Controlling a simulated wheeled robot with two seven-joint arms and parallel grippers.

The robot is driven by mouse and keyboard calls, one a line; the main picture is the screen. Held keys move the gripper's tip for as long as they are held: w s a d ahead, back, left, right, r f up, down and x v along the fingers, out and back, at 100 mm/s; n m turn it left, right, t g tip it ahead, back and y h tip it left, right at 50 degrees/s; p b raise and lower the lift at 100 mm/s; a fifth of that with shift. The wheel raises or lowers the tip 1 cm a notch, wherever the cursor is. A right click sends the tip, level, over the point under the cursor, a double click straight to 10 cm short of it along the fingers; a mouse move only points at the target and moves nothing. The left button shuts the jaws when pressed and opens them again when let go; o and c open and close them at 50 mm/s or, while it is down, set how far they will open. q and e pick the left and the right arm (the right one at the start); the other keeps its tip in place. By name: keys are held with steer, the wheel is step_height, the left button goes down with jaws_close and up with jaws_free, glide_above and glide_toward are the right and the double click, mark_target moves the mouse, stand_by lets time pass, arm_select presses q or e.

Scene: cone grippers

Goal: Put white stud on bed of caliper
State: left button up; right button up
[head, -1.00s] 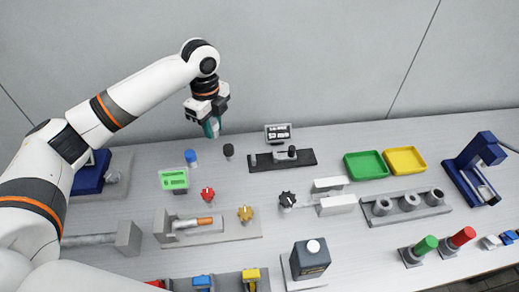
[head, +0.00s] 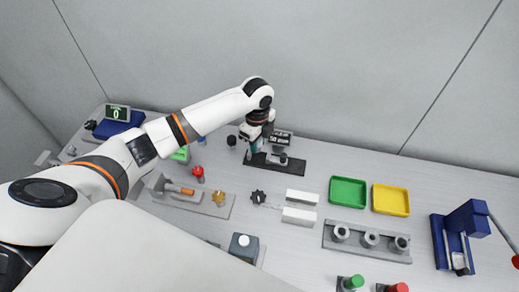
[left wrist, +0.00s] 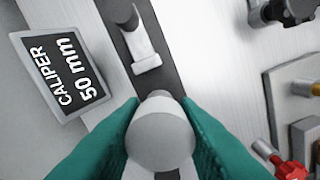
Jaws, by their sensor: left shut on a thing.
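The white stud (left wrist: 160,138) is round-topped and pale in the left wrist view, between the teal fingertips of my left gripper (left wrist: 160,150). My left gripper (head: 254,151) is shut on it over the left end of the caliper's black bed (head: 303,165). In the wrist view the bed (left wrist: 168,74) runs beneath the stud; I cannot tell whether they touch. A grey caliper jaw (left wrist: 140,48) stands on the bed beyond the stud. The caliper display (left wrist: 66,75) reads "CALIPER 50 mm". The stud is hidden in the head view. My right gripper is not in view.
A black knob (head: 258,196) and white blocks (head: 300,205) lie in front of the caliper. Green (head: 347,192) and yellow (head: 391,200) trays stand to the right. A dark knob (head: 231,140) is left of my gripper. Bare table lies between bed and green tray.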

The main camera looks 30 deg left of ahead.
mark_target(259, 151)
arm_select(q)
steer(key=shift+f, duration=0.35)
steer(key=f, duration=0.3)
steer(key=shift+d+f+p, duration=0.1)
steer(key=shift+d+p, duration=0.15)
steer(key=shift+p, duration=0.1)
steer(key=shift+w+f, duration=0.1)
steer(key=shift+f, duration=0.2)
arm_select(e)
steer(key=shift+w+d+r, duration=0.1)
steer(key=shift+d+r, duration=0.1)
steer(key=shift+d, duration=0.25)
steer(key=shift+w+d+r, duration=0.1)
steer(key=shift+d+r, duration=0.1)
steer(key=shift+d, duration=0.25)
